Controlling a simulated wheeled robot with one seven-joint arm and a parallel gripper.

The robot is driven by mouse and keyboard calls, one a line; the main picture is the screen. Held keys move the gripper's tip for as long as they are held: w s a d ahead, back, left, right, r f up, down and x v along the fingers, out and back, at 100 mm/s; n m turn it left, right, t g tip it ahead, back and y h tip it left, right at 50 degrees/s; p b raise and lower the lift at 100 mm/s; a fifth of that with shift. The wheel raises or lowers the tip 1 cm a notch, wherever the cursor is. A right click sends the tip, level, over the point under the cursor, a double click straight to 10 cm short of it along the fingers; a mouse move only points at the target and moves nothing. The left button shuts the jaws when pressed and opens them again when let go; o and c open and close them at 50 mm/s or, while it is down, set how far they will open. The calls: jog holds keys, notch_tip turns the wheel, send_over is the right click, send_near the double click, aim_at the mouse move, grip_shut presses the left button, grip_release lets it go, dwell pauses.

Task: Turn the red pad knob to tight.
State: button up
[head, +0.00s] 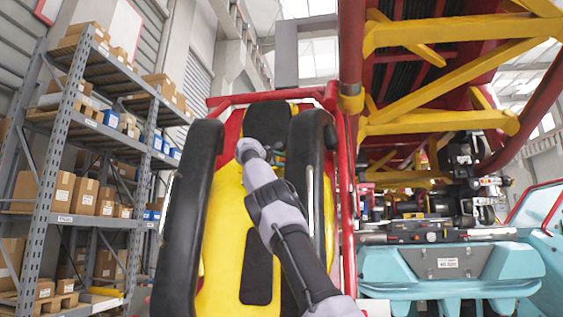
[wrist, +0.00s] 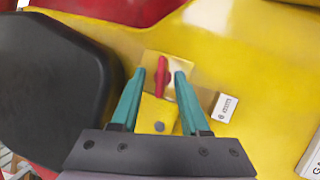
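The red pad knob (wrist: 162,80) shows in the wrist view as a narrow red handle, standing nearly upright in the picture on a pale square plate on the yellow seat shell (wrist: 255,60). My gripper (wrist: 160,74) has its two teal fingers apart, one on each side of the knob, with visible gaps. The fingers look open and hold nothing; I cannot tell whether the tips reach down to the knob's depth. In the head view my arm reaches up in front of the yellow seat (head: 228,240), and the knob is hidden there.
A black pad (wrist: 55,90) lies close left of my gripper. A white label (wrist: 224,107) is to its right. In the head view, black restraints (head: 187,220) flank the seat. Shelves with boxes (head: 85,195) stand left; yellow-red track structure and a teal car (head: 450,275) are right.

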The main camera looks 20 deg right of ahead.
jog(key=v, duration=1)
jog(key=shift+s+a, duration=0.25)
jog(key=shift+a, duration=0.05)
